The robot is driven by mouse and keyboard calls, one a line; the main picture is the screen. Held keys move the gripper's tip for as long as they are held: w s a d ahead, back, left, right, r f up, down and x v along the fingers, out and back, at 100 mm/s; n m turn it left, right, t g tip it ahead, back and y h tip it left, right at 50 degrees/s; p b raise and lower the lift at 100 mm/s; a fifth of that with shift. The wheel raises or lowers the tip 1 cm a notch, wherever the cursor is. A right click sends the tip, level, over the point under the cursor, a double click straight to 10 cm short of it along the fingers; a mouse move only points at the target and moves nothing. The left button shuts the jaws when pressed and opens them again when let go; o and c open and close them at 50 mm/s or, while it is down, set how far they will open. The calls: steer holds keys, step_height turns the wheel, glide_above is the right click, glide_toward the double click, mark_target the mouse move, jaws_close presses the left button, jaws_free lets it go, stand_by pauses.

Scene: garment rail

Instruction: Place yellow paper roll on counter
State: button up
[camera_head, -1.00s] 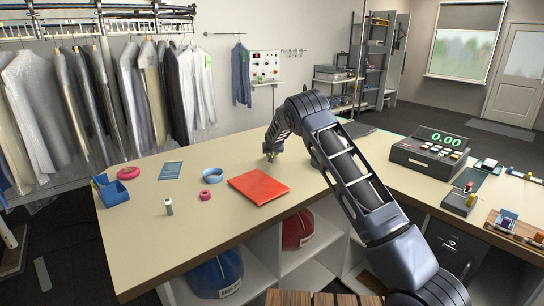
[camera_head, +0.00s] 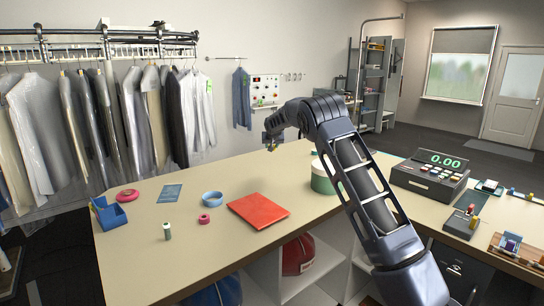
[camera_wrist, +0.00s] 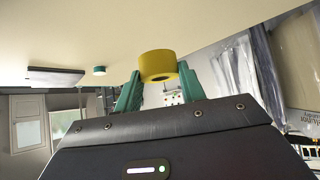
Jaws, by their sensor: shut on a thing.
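In the wrist view my gripper (camera_wrist: 159,84) has its green fingers on either side of a yellow paper roll (camera_wrist: 158,64) and is shut on it. In the head view my gripper (camera_head: 271,144) is small, above the far edge of the beige counter (camera_head: 150,255). Only a small bit of yellow shows at its tip there, and the arm hides part of the area. The roll seems to be raised above the counter top, though the exact gap cannot be told.
On the counter are a red folder (camera_head: 258,210), a blue tape ring (camera_head: 212,199), a small pink ring (camera_head: 204,218), a thread spool (camera_head: 167,231), a blue box (camera_head: 108,213) and a green-and-white round container (camera_head: 324,178). A cash register (camera_head: 430,175) stands at the right. Garments hang behind.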

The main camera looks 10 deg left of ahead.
steer(key=shift+r, duration=0.9)
steer(key=shift+d, duration=0.1)
